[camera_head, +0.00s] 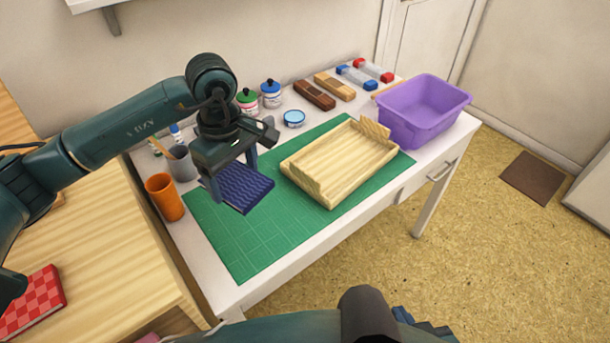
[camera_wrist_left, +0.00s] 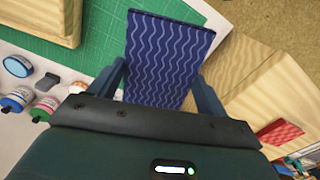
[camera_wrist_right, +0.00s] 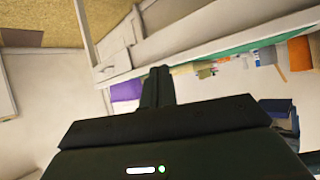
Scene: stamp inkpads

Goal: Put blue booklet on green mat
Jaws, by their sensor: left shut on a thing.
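The blue booklet (camera_head: 246,190) with a wavy pattern is held in my left gripper (camera_head: 234,174), over the left part of the green mat (camera_head: 250,248). In the left wrist view the booklet (camera_wrist_left: 165,58) sits between the two fingers (camera_wrist_left: 160,88). I cannot tell whether its lower edge touches the mat. My right gripper (camera_wrist_right: 158,84) shows in the right wrist view with its fingers together and nothing between them.
A wooden tray (camera_head: 318,188) stands on the mat's right half. An orange cup (camera_head: 165,197) and a grey cup (camera_head: 181,163) stand left of the mat. A purple bin (camera_head: 422,112) is at the table's right end. The mat's front left is clear. A red checkered booklet (camera_head: 32,303) lies on the wooden surface at left.

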